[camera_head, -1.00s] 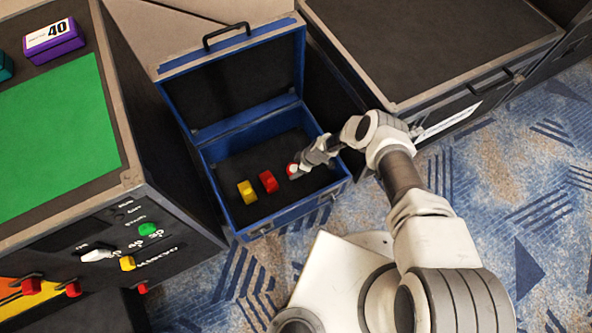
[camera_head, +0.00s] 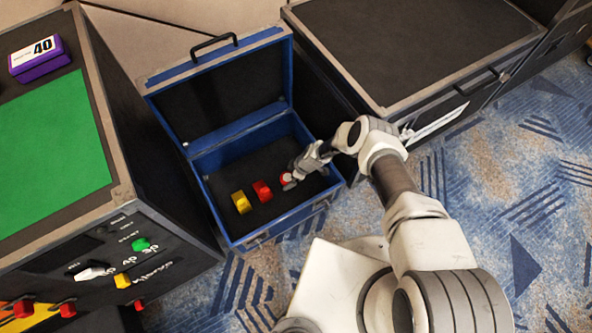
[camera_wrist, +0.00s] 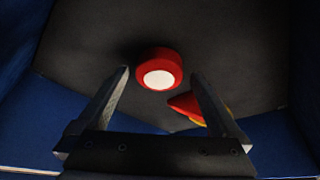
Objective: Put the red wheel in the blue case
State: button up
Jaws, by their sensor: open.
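The blue case (camera_head: 199,165) stands open on the floor with its lid tilted back. The red wheel (camera_head: 287,181), with a pale hub, is inside the case near its right side. In the wrist view the wheel (camera_wrist: 159,62) shows against the dark case floor, just beyond and between the fingertips. My gripper (camera_wrist: 160,76) is open and empty, reaching down into the case with one finger on each side of the wheel. In the head view my gripper (camera_head: 293,174) is small and close to the wheel. I cannot tell whether the fingers touch it.
A red piece (camera_head: 262,190) and a yellow piece (camera_head: 241,202) lie left of the wheel in the case. A cabinet with a green top (camera_head: 50,150) and a purple box (camera_head: 40,60) stands left. A dark-topped case (camera_head: 400,45) stands right. Patterned carpet is clear at lower right.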

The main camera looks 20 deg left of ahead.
jog(key=p+v, duration=0.4)
jog(key=v, duration=0.7)
jog(key=shift+r+p, duration=0.2)
jog(key=shift+p, duration=0.15)
jog(key=shift+s+d, duration=0.1)
